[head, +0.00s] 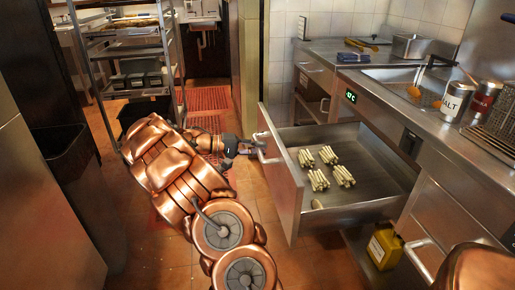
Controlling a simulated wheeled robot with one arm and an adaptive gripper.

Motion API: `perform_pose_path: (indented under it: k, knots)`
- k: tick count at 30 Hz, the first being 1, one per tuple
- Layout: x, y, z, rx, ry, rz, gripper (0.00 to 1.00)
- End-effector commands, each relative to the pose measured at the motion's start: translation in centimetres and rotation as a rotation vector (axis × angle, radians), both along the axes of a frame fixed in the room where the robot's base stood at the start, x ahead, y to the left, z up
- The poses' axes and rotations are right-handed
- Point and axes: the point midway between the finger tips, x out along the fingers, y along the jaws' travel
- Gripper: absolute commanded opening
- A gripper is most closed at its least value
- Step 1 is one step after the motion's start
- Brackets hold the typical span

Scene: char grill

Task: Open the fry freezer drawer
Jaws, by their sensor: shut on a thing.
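The fry freezer drawer (281,176) stands pulled out from under the steel counter at the right. Several bundles of pale fries (318,180) lie on its steel floor. Its handle (262,146) is on the front panel, facing left. My gripper (254,149) is at this handle and shut on it. My copper-coloured arm reaches in from the bottom middle, left of the drawer. The fingertips are small in the picture and partly merge with the handle.
A fryer basin (408,88), a salt shaker (454,101) and a fry basket (497,124) are on the right counter. A yellow jug (384,246) stands below. A wheeled rack (130,55) is at the back left. Tiled floor (130,215) is open left of my arm.

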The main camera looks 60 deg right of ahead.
Motion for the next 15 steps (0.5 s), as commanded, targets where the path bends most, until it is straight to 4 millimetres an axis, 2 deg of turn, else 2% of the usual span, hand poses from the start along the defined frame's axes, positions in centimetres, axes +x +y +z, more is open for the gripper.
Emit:
perform_pose_path:
  k: [3, 4, 11, 15]
  knots:
    - [0.20, -0.09, 0.13, -0.003, 0.000, 0.007, 0.00]
    - [0.21, -0.08, 0.14, -0.003, 0.000, 0.008, 0.18]
    - [0.20, -0.02, 0.09, -0.002, 0.000, 0.006, 0.42]
    - [0.18, 0.00, 0.07, -0.001, 0.000, 0.005, 0.43]
